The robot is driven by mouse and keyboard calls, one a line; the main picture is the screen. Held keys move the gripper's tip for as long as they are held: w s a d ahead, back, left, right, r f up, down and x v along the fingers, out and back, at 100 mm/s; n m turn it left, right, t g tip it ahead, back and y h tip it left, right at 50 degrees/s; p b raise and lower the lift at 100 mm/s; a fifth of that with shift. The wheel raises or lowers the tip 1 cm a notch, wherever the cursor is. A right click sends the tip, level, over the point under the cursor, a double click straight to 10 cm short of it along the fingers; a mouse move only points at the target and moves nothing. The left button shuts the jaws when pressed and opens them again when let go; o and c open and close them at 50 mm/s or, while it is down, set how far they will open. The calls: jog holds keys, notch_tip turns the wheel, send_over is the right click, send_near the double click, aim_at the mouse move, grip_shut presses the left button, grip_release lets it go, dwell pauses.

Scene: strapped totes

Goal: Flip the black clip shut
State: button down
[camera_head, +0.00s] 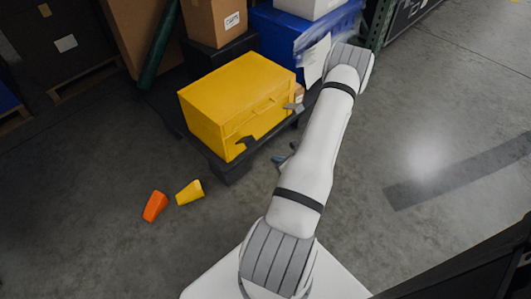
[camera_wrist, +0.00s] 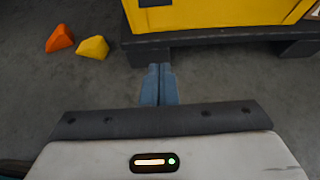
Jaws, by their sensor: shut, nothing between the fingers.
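A yellow tote (camera_head: 226,100) sits on a dark pallet, its lid down. A black clip (camera_head: 245,142) is at the left of its front side and seems to jut out from the wall. In the wrist view the lower part of this black clip (camera_wrist: 155,3) shows at the top edge, cut off by the frame. A greyer clip (camera_head: 293,107) juts out at the right of the same side. My gripper (camera_head: 284,159) is low in front of the tote, apart from it. In the wrist view my gripper's blue-grey fingers (camera_wrist: 160,68) are together and empty, short of the pallet edge.
The dark pallet edge (camera_wrist: 215,38) runs below the tote. An orange block (camera_head: 155,206) and a yellow block (camera_head: 190,192) lie on the floor to the left. A blue tote (camera_head: 275,32) and a cardboard box (camera_head: 215,20) stand behind. The floor at right is clear.

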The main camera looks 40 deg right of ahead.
aim_at(245, 142)
jog(key=w+f+b, duration=0.2)
jog(key=w+b, duration=0.2)
jog(key=w, duration=0.7)
jog(key=shift+a+f, duration=0.15)
jog(key=shift+a, duration=0.3)
